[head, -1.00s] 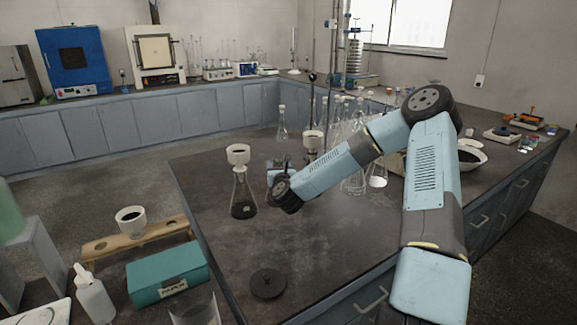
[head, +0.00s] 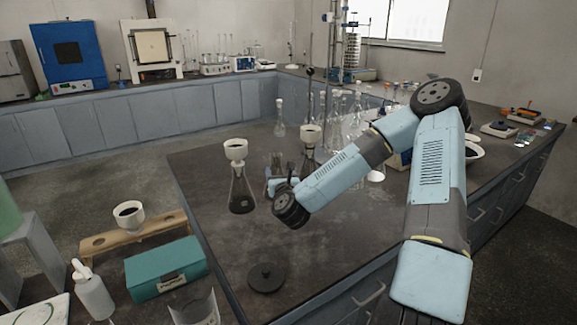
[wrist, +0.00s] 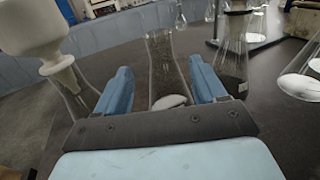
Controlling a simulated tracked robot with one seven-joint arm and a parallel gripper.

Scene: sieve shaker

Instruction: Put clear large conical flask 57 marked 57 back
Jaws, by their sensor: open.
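A clear glass vessel, probably conical flask 57 (wrist: 163,65), stands between my open fingers in the wrist view, with a pale round patch low in it. No number is readable on it. In the head view a clear vessel (head: 277,160) shows just behind my gripper (head: 281,183), partly hidden by it. My gripper (wrist: 160,90) is open, its two blue fingers on either side of the glass with gaps that look clear. It is low over the dark bench.
A flask with dark contents and a white funnel (head: 236,150) stands close at left. Another funnel (head: 310,134) and several clear flasks (head: 340,125) stand behind and right. A black disc (head: 266,277) lies in front; the bench front is mostly clear.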

